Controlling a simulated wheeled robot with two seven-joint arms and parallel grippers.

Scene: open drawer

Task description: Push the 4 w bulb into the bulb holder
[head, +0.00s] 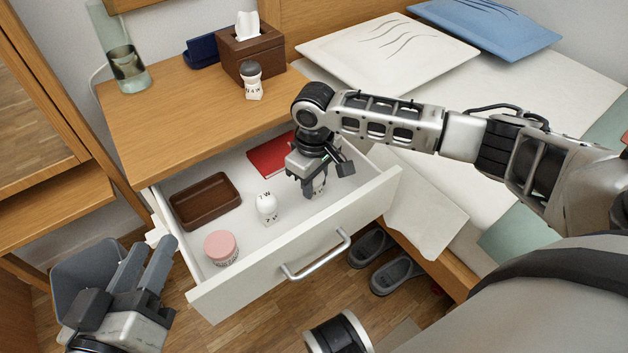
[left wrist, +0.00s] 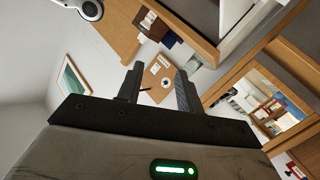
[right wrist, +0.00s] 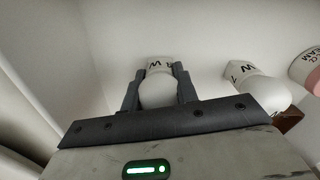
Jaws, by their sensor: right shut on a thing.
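My left gripper (head: 146,262) is open and empty, outside the drawer's left side.
The drawer (head: 330,224) also holds a brown tray (head: 205,200), a pink-lidded jar (head: 221,248) and a red book (head: 271,155). A tissue box (head: 250,50), blue object (head: 203,50) and glass vase (head: 128,68) stand on the nightstand (head: 170,120). The bed is right.

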